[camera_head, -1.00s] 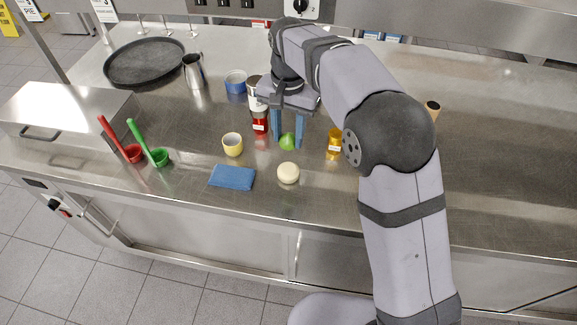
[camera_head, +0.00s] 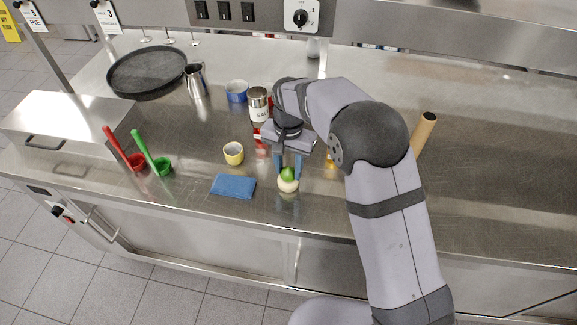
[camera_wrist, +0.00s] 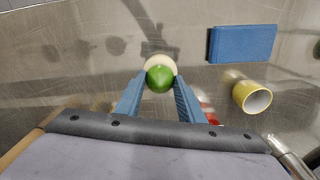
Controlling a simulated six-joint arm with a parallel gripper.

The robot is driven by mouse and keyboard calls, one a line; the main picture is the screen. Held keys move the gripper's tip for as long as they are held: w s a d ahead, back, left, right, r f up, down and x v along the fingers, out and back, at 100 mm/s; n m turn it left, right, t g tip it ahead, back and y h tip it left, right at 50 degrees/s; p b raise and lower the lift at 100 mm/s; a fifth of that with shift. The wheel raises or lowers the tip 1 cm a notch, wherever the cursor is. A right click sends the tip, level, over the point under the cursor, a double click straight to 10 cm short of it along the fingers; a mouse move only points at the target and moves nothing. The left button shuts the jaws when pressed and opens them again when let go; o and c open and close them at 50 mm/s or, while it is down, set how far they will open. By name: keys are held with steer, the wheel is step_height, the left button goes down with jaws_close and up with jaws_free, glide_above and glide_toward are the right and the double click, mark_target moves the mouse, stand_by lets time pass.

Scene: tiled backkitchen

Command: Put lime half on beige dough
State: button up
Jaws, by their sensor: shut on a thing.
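The green lime half (camera_head: 288,173) is between the blue fingers of my gripper (camera_head: 288,170), which is shut on it. The lime half (camera_wrist: 160,79) also shows between the fingertips in the wrist view. The round beige dough (camera_head: 288,186) lies on the steel counter, just below the lime in the head view. In the wrist view the lime covers part of the dough (camera_wrist: 159,62). The lime is over or at the dough's far edge; I cannot tell whether they touch.
The counter front of the dough is clear.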

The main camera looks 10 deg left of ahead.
mark_target(289, 169)
steer(key=shift+f, duration=0.35)
steer(key=shift+f, duration=0.2)
steer(key=o, duration=1)
steer(key=shift+o, duration=0.2)
steer(key=shift+r, duration=0.1)
step_height(289, 169, up, 12)
steer(key=b, duration=0.2)
steer(key=shift+r, duration=0.15)
